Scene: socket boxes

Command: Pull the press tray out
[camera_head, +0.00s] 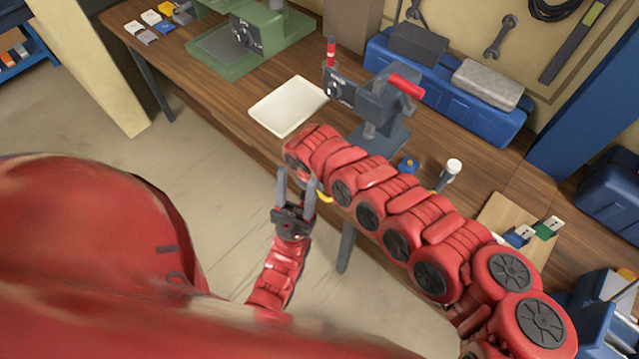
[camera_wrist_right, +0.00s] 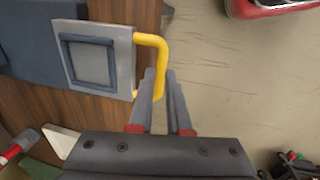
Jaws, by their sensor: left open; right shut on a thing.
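The press (camera_head: 378,108) is grey with a red lever and stands on the workbench behind my right arm. Its tray shows in the right wrist view as a grey square plate (camera_wrist_right: 122,60) with a dark-framed recess, at the bench edge. A yellow handle (camera_wrist_right: 161,52) sticks out from the tray over the floor side. My right gripper (camera_wrist_right: 160,80) is shut on the handle's bar. In the head view my right arm hides the tray; a bit of yellow handle (camera_head: 323,194) shows. My left gripper (camera_head: 297,180) is open and empty, in front of the bench.
A white tray (camera_head: 288,105) lies left of the press, near a green machine (camera_head: 255,38). A blue toolbox (camera_head: 440,85) stands behind the press. A white-capped cylinder (camera_head: 453,167) stands to the right. Open floor lies in front of the bench.

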